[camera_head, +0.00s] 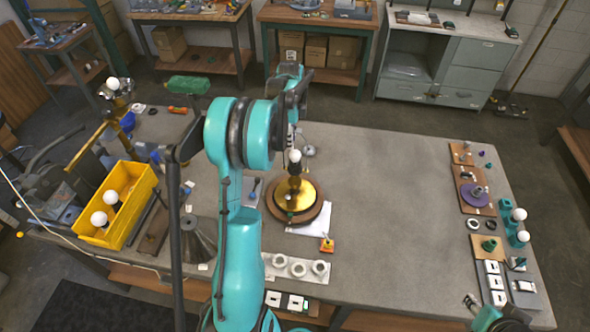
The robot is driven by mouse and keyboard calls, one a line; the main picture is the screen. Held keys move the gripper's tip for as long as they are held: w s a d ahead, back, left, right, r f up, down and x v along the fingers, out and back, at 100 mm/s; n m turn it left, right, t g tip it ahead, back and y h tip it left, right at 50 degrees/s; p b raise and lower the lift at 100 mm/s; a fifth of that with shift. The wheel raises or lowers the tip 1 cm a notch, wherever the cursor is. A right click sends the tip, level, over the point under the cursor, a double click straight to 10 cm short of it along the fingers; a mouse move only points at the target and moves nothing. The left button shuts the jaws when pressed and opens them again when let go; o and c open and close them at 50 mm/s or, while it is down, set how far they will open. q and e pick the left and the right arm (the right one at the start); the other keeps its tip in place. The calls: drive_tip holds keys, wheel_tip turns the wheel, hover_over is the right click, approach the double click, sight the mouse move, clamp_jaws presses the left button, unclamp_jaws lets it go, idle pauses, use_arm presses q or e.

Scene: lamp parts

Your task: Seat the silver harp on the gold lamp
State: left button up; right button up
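The gold lamp (282,207) stands on a round brown board left of the table's middle, with a dark stem and a white bulb (295,155) on top. My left arm reaches over the table, and my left gripper (292,128) points down just above the bulb. A thin pale piece shows near its fingertips; I cannot tell whether it is the silver harp or part of the gripper. The finger opening is too small to judge. My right gripper (472,301) is low at the right, by the table's front edge, away from the lamp; its finger state is unclear.
A yellow bin (128,232) with white bulbs stands at the left. White rings on a strip (297,267) and a small orange-yellow item (327,244) lie in front of the lamp. Boards with parts, including a purple disc (475,195), line the right edge. The table (400,190) between is clear.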

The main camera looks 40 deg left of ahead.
idle(0.3)
use_arm(q)
wheel_tip(320, 180, up, 12)
idle(0.5)
drive_tip(key=shift+f, duration=0.1)
